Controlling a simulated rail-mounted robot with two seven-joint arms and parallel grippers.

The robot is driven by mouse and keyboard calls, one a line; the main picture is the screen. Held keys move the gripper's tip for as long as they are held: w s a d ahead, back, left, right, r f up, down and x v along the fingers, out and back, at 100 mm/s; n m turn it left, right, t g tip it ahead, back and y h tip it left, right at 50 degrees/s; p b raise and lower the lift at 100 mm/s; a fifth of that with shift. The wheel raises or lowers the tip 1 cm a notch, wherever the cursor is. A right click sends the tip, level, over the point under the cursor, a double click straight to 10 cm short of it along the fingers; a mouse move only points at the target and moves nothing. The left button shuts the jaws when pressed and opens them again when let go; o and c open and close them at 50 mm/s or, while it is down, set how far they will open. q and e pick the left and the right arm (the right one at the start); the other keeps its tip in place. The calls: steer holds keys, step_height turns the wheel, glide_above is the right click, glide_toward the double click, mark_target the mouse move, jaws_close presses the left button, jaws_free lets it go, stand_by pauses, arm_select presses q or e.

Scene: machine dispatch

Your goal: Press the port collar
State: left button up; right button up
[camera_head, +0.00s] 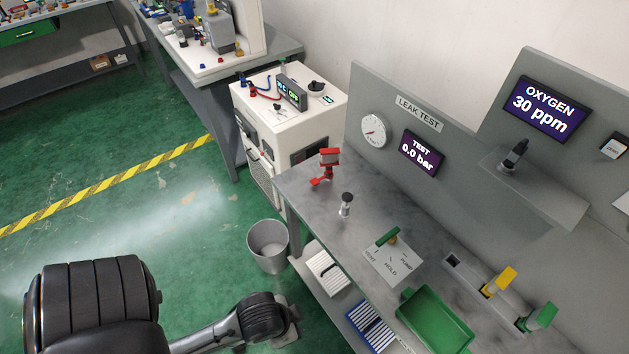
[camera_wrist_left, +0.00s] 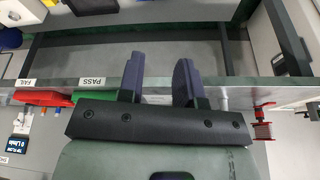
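A small upright metal fitting with a dark top (camera_head: 346,203) stands on the grey leak-test bench (camera_head: 330,228). A red clamp-like fitting (camera_head: 327,166) stands behind it near the bench's far end; a red fitting also shows at the right of the left wrist view (camera_wrist_left: 263,122). I cannot tell for certain which part is the port collar. My left gripper (camera_wrist_left: 160,62) shows in the left wrist view with its two fingers apart and nothing between them. It is in front of the bench edge, apart from both fittings. My right gripper is in neither view.
A HOLD/VENT valve plate with green lever (camera_head: 390,258), a green tray (camera_head: 435,322) and yellow and green handles (camera_head: 498,281) occupy the bench's nearer part. The wall display (camera_head: 422,153) reads 0.0 bar. A bin (camera_head: 268,247) stands on the floor beside the bench.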

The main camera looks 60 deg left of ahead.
arm_select(q)
steer(key=shift+a, duration=0.2)
jaws_close()
steer(key=shift+d, duration=0.25)
steer(key=shift+a, duration=0.15)
stand_by(0.8)
